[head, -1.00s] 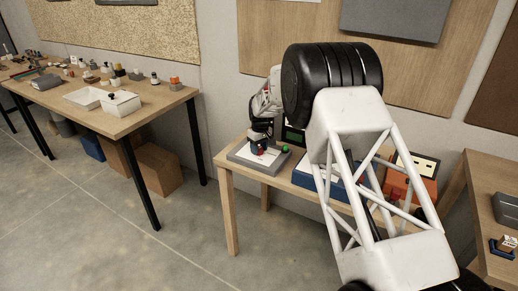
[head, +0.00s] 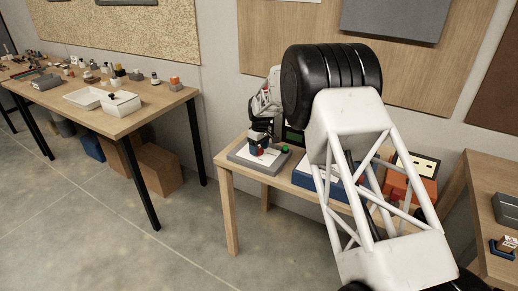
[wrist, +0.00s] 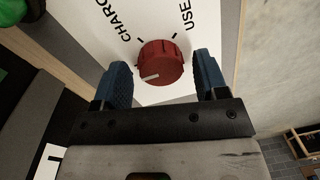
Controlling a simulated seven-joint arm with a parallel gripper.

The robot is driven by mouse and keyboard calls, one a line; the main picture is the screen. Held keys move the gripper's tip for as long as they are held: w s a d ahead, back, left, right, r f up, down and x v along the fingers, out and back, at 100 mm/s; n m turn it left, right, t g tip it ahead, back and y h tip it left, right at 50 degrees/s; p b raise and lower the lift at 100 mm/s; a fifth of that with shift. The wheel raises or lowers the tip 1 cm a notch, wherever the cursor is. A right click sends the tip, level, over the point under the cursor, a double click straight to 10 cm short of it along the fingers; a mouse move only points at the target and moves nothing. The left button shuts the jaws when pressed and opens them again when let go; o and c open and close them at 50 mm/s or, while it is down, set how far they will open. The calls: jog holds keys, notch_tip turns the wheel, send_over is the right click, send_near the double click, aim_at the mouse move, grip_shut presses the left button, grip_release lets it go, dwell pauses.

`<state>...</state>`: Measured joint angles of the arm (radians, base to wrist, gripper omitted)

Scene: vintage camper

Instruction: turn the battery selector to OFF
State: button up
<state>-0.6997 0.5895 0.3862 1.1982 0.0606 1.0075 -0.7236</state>
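The battery selector is a red ribbed knob (wrist: 161,60) on a white panel (wrist: 95,22), seen in the wrist view. Its white pointer line faces lower left. The words "CHARG…", cut off, and "USE" show on the panel beyond the knob; no OFF label is visible. My gripper (wrist: 163,72) is open, with one blue finger pad on each side of the knob and visible gaps between. In the head view my gripper (head: 259,139) is low over the panel on its grey box (head: 243,160), and the red knob (head: 260,151) shows beside the fingers.
A blue-based unit (head: 305,178) and an orange box (head: 428,190) stand farther right on the wooden table (head: 227,168), partly hidden by my arm. Another table (head: 150,113) with small items stands left.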

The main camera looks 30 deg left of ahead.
aim_at(260, 148)
dwell(0.3)
jog(key=shift+w+r, duration=0.15)
jog(key=shift+r, duration=1.8)
jog(key=shift+w+r, duration=0.1)
jog(key=shift+r, duration=1.8)
jog(key=shift+d, duration=0.15)
